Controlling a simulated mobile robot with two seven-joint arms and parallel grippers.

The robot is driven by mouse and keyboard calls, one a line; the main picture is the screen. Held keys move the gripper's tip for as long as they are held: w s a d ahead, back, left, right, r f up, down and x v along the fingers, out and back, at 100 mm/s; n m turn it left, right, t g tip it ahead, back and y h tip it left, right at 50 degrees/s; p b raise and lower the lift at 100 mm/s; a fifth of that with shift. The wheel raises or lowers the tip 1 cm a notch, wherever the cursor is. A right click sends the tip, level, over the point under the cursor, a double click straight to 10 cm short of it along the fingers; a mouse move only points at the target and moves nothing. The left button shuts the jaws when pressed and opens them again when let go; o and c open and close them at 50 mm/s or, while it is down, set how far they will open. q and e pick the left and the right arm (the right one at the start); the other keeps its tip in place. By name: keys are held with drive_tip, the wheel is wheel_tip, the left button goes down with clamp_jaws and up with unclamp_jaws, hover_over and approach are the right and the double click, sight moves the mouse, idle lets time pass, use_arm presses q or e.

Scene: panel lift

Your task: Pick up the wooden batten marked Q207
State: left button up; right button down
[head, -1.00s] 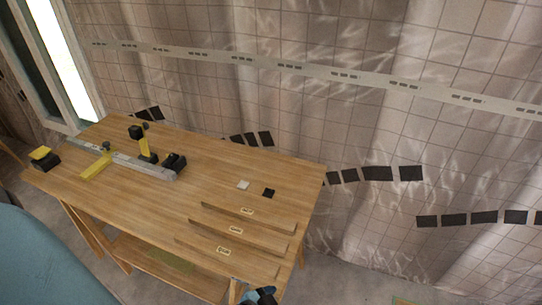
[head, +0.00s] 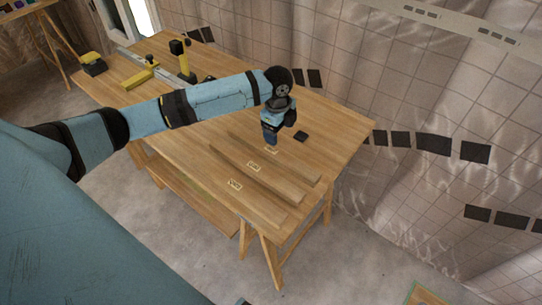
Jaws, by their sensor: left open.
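Three wooden battens lie side by side on the wooden table (head: 342,128): a back one (head: 297,168), a middle one (head: 277,181) and a front one (head: 256,203). Each carries a small pale label, too small to read, so I cannot tell which is Q207. My left gripper (head: 271,145) is open and points down at the back batten, right by its label. It partly hides that batten, and I cannot tell whether it touches it. My right gripper is not in view.
A black square (head: 301,136) lies just right of my left gripper. A yellow-and-black tool (head: 180,60) on a metal rail and a black-and-yellow block (head: 93,64) stand at the table's far left. A tiled wall (head: 440,90) rises behind the table.

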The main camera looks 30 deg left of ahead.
sight(271, 150)
use_arm(q)
drive_tip(key=shift+m, duration=0.3)
drive_tip(key=f, duration=0.2)
drive_tip(key=a+f, duration=0.1)
drive_tip(key=f, duration=0.1)
drive_tip(key=w+a+f, duration=0.1)
drive_tip(key=f, duration=0.1)
drive_tip(key=shift+a+f, duration=0.25)
drive_tip(key=shift+f, duration=0.1)
drive_tip(key=f, duration=0.4)
drive_tip(key=shift+s+a+f, duration=0.15)
drive_tip(key=shift+s+a, duration=0.15)
drive_tip(key=shift+a, duration=0.05)
drive_tip(key=shift+f, duration=0.45)
drive_tip(key=c, duration=1)
drive_tip(key=shift+c, duration=0.6)
drive_tip(key=shift+r, duration=0.15)
